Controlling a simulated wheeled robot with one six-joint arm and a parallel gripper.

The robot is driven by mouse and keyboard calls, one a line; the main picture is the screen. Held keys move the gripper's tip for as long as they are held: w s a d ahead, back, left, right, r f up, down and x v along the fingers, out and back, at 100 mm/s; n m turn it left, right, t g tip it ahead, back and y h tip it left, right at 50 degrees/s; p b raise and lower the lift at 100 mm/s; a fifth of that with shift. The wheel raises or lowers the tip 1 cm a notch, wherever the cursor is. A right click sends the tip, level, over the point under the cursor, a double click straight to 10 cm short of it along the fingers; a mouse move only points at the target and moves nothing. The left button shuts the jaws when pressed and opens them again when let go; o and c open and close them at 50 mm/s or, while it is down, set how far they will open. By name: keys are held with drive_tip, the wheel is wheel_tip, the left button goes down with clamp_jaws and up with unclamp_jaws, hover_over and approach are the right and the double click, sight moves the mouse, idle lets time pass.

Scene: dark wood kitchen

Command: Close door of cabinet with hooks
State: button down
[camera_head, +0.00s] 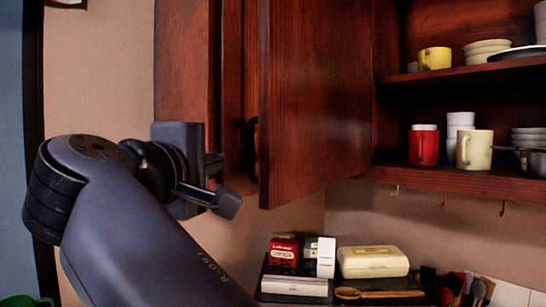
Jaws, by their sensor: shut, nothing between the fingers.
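The cabinet with hooks is on the right, and its open front shows two shelves (455,183) of dishes. Small hooks (443,200) hang under its bottom board. Its dark red wood door (315,100) stands swung open at the left of the opening. A black handle (252,150) shows at the door's left edge, on the side turned from me. My gripper (222,196) is just left of the handle and the door's edge, near the lower part of the door. It is shut and empty. Part of it is hidden by its own wrist, and I cannot tell whether it touches the door.
Another wood cabinet side (185,65) stands behind my gripper at the left. Cups, including a red mug (423,147) and a yellow cup (434,58), stand on the shelves. Boxes (284,250), a cream container (372,262) and a wooden spoon (378,293) lie below.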

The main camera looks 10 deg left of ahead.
drive_tip(key=d, duration=0.2)
drive_tip(key=s+d, duration=0.1)
drive_tip(key=shift+s+d, duration=0.1)
drive_tip(key=shift+d, duration=0.25)
drive_tip(key=shift+d, duration=0.1)
